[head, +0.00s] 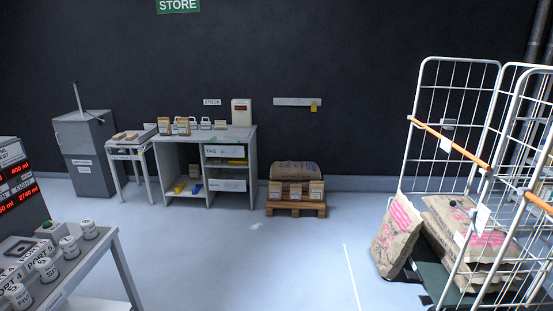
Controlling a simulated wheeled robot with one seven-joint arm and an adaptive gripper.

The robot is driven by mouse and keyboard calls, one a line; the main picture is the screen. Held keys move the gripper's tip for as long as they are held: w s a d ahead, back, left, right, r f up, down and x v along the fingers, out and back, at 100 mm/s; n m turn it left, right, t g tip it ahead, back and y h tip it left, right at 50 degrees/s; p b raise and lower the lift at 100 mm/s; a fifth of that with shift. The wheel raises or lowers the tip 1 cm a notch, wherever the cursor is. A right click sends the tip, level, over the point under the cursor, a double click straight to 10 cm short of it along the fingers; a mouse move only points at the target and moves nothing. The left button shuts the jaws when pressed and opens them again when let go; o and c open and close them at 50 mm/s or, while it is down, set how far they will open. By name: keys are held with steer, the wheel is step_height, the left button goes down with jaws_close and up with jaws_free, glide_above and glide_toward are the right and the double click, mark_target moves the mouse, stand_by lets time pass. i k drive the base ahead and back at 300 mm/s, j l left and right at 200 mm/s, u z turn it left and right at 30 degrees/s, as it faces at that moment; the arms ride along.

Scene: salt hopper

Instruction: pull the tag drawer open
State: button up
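A grey desk (186,136) stands against the dark back wall, left of centre. A pale drawer front marked "TAG" (226,151) sits just under the right part of its top. The rest of its lettering is too small to read. The drawer looks shut, but at this distance I cannot be sure, and no handle can be made out. My gripper is not in view.
Sacks and boxes stand on a pallet (285,209) right of the desk. A wire cage trolley (432,118) with sacks stands at right; one sack (396,235) leans outside it. A table with white jars (68,246) is at near left. The middle floor is clear.

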mark_target(233, 150)
steer(key=i+u, duration=0.1)
steer(key=i, duration=2.05)
steer(key=i+u, duration=0.15)
steer(key=i, duration=0.4)
steer(key=i+u, duration=0.15)
steer(key=i, duration=0.35)
steer(key=i+l+u, duration=0.15)
steer(key=i, duration=0.4)
steer(key=i+l+u, duration=0.2)
steer(key=i, duration=0.3)
steer(key=i+u, duration=0.35)
steer(key=i, duration=0.15)
steer(key=i+l+u, duration=0.1)
steer(key=i+u, duration=0.25)
steer(key=i, duration=0.15)
steer(key=i+l+u, duration=0.2)
steer(key=i+u, duration=0.15)
steer(key=i, duration=0.1)
